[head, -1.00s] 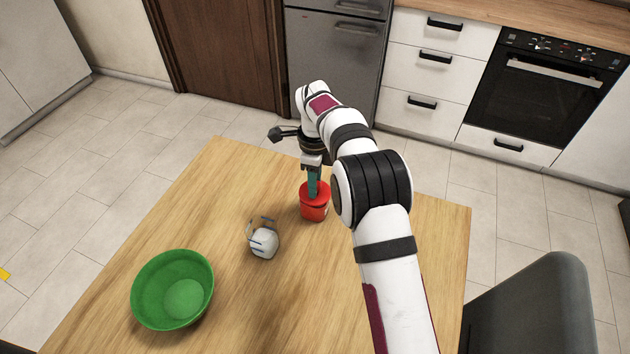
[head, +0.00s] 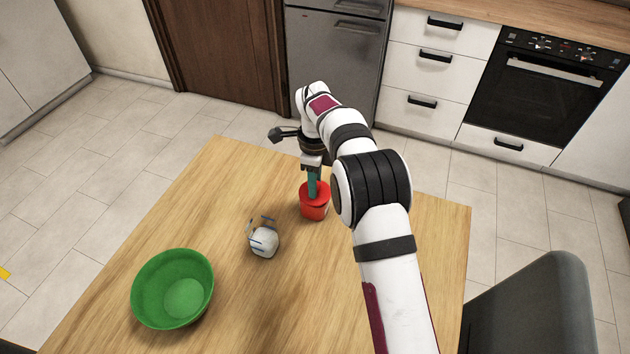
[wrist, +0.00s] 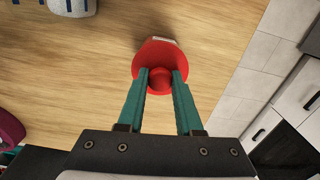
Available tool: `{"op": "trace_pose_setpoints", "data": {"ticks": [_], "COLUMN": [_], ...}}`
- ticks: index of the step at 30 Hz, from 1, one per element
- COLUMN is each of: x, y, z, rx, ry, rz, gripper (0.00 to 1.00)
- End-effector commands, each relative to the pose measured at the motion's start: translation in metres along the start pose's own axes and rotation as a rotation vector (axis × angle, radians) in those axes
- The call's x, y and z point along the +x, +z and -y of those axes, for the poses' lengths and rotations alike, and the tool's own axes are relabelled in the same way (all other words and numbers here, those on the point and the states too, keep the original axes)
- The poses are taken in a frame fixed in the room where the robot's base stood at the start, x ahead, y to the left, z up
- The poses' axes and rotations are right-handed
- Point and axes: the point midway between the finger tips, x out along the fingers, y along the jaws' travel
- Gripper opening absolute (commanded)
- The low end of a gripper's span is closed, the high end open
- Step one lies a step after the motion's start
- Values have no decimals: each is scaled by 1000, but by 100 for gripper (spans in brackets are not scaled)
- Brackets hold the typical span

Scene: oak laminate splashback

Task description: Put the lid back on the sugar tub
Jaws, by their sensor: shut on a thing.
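The red sugar tub (head: 315,211) stands upright on the wooden table, right of its middle. The red lid (head: 311,190) is at the tub's top, under my gripper (head: 313,196). In the wrist view the round lid (wrist: 152,58) covers nearly all of the tub, and a pale patch shows at its far edge. The teal fingers of my gripper (wrist: 160,80) are shut on the lid's red knob (wrist: 160,79). The fingers point down. I cannot tell whether the lid sits fully flush on the rim.
A small white object with blue-grey bars (head: 264,242) stands left of the tub; part of it shows in the wrist view (wrist: 72,6). A green bowl (head: 172,289) is at the front left. Bare table (head: 215,200) lies left of the tub. A dark chair (head: 540,300) stands at right.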

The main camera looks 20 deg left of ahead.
Motion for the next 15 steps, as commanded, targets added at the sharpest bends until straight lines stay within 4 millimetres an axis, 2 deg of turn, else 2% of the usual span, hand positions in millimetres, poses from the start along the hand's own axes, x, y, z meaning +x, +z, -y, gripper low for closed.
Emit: {"op": "trace_pose_setpoints", "data": {"ticks": [5,6,11,15], "x": [0,0,0,0], "y": [0,0,0,0], "z": [0,0,0,0], "rx": [0,0,0,0], "ry": [0,0,0,0], "rz": [0,0,0,0], "gripper": [0,41,69,69]}}
